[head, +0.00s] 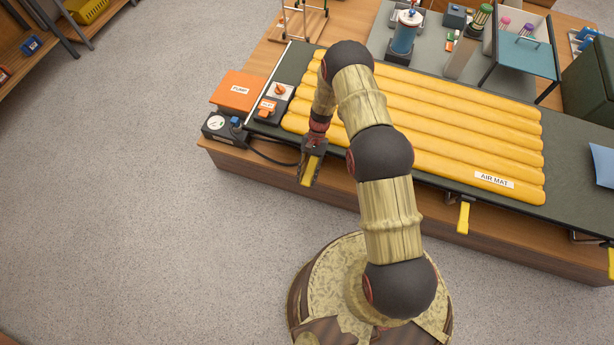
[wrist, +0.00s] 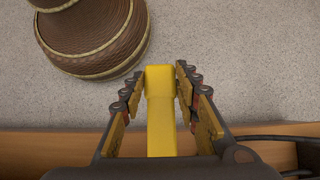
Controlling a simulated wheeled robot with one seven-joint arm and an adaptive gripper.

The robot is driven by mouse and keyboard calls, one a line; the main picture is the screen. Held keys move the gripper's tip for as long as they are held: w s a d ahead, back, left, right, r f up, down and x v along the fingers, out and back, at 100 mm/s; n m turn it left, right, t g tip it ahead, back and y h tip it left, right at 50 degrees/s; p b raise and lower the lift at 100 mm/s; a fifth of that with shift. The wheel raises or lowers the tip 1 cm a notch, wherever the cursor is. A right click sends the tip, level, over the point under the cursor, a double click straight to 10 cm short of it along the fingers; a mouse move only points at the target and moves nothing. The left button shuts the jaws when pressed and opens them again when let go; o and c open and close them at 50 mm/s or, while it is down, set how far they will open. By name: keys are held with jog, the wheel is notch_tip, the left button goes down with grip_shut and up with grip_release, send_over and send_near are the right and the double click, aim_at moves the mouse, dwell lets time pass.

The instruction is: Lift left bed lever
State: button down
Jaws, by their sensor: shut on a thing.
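The left bed lever is a yellow bar at the front edge of the bed, under the air mat's left end. It shows in the head view (head: 309,170) and runs up the middle of the wrist view (wrist: 161,115). My gripper (head: 308,181) is at this lever, with one finger on each side of it, and is shut on it. In the wrist view my gripper (wrist: 160,75) has the lever's blunt end between its fingertips. The lever's base is hidden by my gripper.
The yellow air mat (head: 435,125) lies on the dark bed. Another yellow lever (head: 463,217) hangs at the front edge; one more (head: 611,262) is at far right. An orange pump box (head: 240,91) and a gauge box (head: 217,125) with a black cable stand left. The floor in front is clear.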

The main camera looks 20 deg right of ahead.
jog(key=shift+w+d+r, duration=0.25)
jog(key=shift+w+d, duration=0.05)
jog(key=shift+w, duration=0.35)
jog(key=c, duration=1.7)
grip_release()
jog(key=o, duration=0.4)
jog(key=shift+s+f, duration=0.15)
jog(key=shift+s, duration=0.2)
jog(key=shift+a, duration=0.15)
jog(key=v, duration=1.2)
jog(key=shift+s, duration=0.1)
